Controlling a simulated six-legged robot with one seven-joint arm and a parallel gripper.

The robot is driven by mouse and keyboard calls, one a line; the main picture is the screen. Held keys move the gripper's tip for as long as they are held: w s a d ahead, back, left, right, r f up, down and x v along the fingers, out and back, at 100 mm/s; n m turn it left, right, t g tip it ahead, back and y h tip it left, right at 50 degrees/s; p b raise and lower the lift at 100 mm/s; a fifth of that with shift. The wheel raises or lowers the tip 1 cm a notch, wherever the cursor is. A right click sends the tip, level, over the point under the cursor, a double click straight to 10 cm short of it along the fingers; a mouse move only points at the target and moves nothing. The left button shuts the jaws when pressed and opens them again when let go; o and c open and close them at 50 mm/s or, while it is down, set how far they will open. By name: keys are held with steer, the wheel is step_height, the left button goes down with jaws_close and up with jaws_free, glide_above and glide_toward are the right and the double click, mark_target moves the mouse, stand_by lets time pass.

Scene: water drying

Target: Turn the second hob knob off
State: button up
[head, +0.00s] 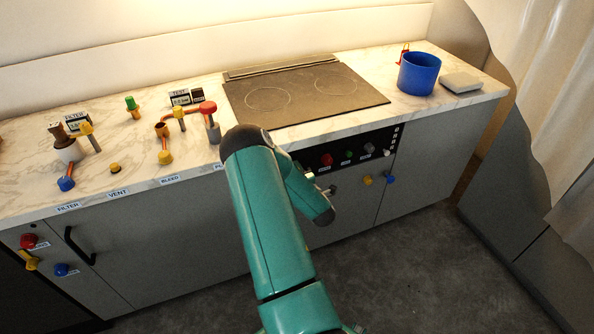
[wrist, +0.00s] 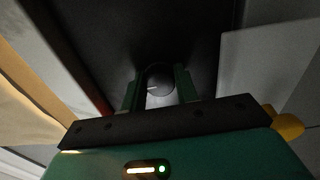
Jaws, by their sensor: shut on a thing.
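In the wrist view, the two green fingers of my gripper (wrist: 159,92) stand on either side of a round dark grey knob (wrist: 158,78) with a pale mark, shut on it. The knob sits on a dark surface. In the head view, the black hob control panel (head: 325,155) on the counter front carries a red knob (head: 326,160), a green knob (head: 348,156) and a grey knob (head: 369,149). My arm covers the panel's left part and hides my gripper there. I cannot tell from the head view which knob is held.
The dark hob (head: 300,95) lies in the marble counter above the panel. A blue pot (head: 418,74) stands at its right. Yellow (head: 368,180) and blue (head: 390,177) fittings stick out below the panel. Pipes and valves stand left of the hob. The floor ahead is clear.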

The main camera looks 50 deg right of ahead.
steer(key=o, duration=1)
steer(key=shift+s, duration=0.15)
steer(key=v, duration=1.3)
steer(key=shift+s+a, duration=0.15)
steer(key=shift+s, duration=0.1)
